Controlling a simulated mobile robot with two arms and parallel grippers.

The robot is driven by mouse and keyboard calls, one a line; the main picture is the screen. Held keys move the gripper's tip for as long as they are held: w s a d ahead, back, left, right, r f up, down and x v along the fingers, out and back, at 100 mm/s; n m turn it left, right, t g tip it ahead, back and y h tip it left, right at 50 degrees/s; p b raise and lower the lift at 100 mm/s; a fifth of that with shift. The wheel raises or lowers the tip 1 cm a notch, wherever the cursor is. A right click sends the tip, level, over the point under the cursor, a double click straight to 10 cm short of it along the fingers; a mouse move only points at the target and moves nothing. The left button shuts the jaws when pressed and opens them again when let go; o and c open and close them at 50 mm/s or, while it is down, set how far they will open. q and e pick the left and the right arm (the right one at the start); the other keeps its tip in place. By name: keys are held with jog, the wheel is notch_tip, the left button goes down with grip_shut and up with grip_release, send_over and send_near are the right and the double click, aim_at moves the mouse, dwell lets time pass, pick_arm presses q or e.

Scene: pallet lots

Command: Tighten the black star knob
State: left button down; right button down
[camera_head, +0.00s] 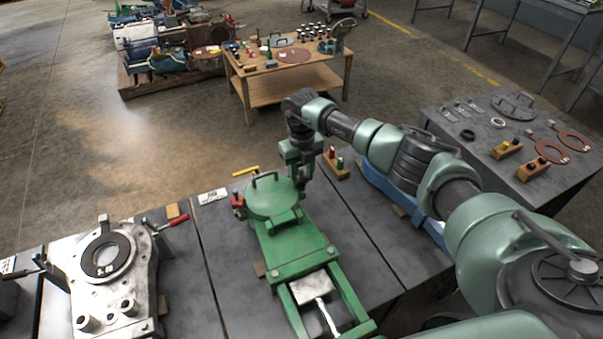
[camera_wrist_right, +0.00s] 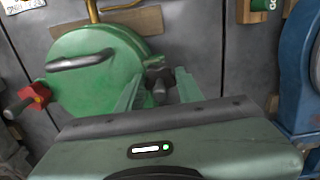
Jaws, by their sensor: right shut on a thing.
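The black star knob (camera_wrist_right: 159,82) shows in the right wrist view at the right edge of the green round cover (camera_wrist_right: 95,72). My right gripper (camera_wrist_right: 158,92) has its two fingers on either side of the knob and is shut on it. In the head view my right gripper (camera_head: 303,190) reaches down at the right side of the green cover (camera_head: 272,197), and the knob is hidden there. The cover has a bar handle and sits on a green body (camera_head: 293,247) on the grey table. My left gripper is not in view.
A red knob (camera_head: 238,201) is on the cover's left side. A small wooden block with red and green pieces (camera_head: 336,163) and a blue part (camera_head: 385,190) lie to the right. A pale metal fixture (camera_head: 115,280) stands at left.

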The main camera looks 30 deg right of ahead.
jog(key=shift+r+m, duration=0.1)
jog(key=shift+m, duration=0.5)
jog(key=shift+w, duration=0.1)
jog(key=c, duration=0.9)
grip_release()
notch_tip(320, 180, up, 8)
jog(key=shift+f, duration=0.1)
